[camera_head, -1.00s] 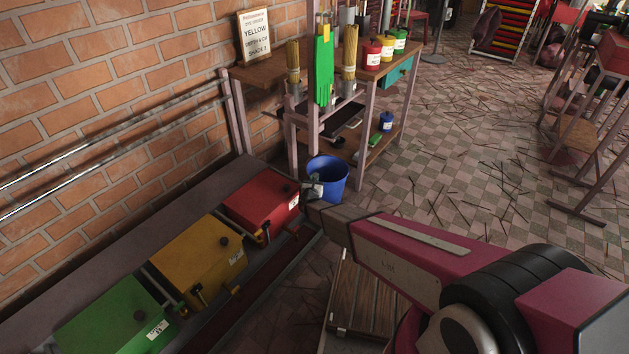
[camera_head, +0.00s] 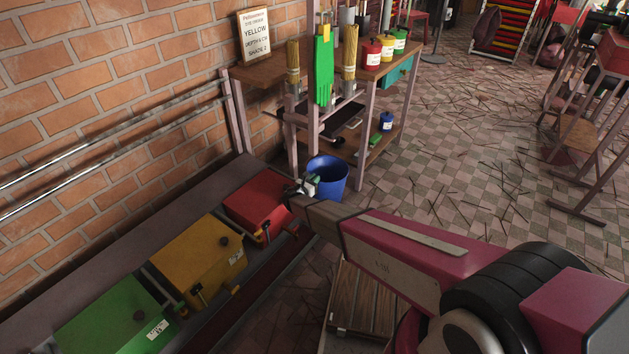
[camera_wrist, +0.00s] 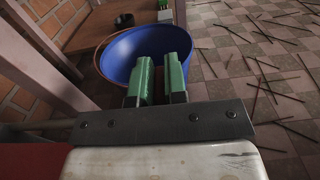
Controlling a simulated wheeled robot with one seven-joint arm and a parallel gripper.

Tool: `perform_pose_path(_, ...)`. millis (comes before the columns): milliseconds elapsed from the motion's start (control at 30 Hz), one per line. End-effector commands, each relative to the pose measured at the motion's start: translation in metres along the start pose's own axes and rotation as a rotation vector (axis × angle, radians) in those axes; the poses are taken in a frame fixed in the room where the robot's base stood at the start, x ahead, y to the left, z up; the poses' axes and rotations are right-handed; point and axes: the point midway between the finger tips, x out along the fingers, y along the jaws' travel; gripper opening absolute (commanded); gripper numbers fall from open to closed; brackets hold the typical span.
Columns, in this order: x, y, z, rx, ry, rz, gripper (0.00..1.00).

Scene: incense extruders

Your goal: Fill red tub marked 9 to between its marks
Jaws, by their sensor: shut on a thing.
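Two red things could be meant: a red box-shaped unit (camera_head: 258,198) with a dark knob and small handles at the end of the bench, and a small red tub (camera_head: 371,55) with a white label on the table. I cannot read a 9 or fill marks on either. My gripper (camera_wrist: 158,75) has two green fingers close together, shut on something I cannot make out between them. In the head view it (camera_head: 308,186) hovers beside the red unit's right end, in front of a blue bucket (camera_head: 331,170). The wrist view shows the bucket (camera_wrist: 118,55) just beyond the fingers.
Yellow (camera_head: 197,258) and green (camera_head: 110,320) units stand along the bench.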

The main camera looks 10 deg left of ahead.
Motion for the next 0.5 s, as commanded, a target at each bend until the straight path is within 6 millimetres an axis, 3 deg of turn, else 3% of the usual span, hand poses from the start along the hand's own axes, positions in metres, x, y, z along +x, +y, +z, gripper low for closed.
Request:
perform_pose_path(333,0.0000,-0.0004,-0.0006,0.000,0.000,-0.006,0.00)
perform_pose_path(400,0.0000,-0.0004,-0.0005,0.000,0.000,-0.005,0.29)
perform_pose_path(433,0.0000,-0.0004,-0.0005,0.000,0.000,-0.005,0.38)
perform_pose_path(500,0.0000,-0.0002,-0.0004,0.000,0.000,-0.005,0.38)
